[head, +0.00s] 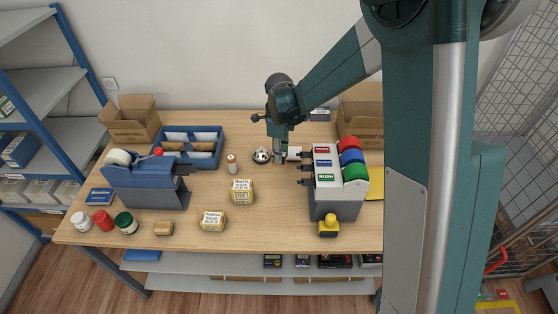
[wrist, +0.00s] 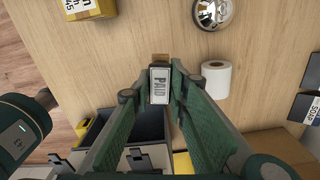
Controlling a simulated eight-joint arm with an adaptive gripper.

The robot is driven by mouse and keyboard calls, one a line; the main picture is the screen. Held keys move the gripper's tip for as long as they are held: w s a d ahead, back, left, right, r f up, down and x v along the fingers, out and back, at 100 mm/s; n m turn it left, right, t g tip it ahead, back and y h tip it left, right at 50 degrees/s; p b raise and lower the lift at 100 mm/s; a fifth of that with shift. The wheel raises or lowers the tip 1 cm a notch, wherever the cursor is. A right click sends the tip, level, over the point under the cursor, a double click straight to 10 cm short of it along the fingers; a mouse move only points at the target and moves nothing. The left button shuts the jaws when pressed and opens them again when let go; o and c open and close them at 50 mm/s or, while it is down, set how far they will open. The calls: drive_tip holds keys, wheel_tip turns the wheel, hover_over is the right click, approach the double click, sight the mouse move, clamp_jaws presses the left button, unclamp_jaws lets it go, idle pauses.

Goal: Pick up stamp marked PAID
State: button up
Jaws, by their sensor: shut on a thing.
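The stamp marked PAID (wrist: 160,88) shows in the wrist view with its pale label towards the camera and a brown part beyond it. My gripper (wrist: 160,75) is shut on it, with one green finger on each side. In the head view, my gripper (head: 281,155) points down over the back middle of the counter, between the silver bell and a white roll. The stamp is too small to make out clearly there. I cannot tell whether it touches the counter.
The bell (head: 262,155) and white roll (head: 294,153) stand close by. A label dispenser (head: 337,185) with coloured rolls is to the right, a blue tray (head: 213,158) to the left. Yellow boxes (head: 242,191) stand in front. The front middle of the counter (head: 270,225) is clear.

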drive_tip(key=shift+r, duration=0.6)
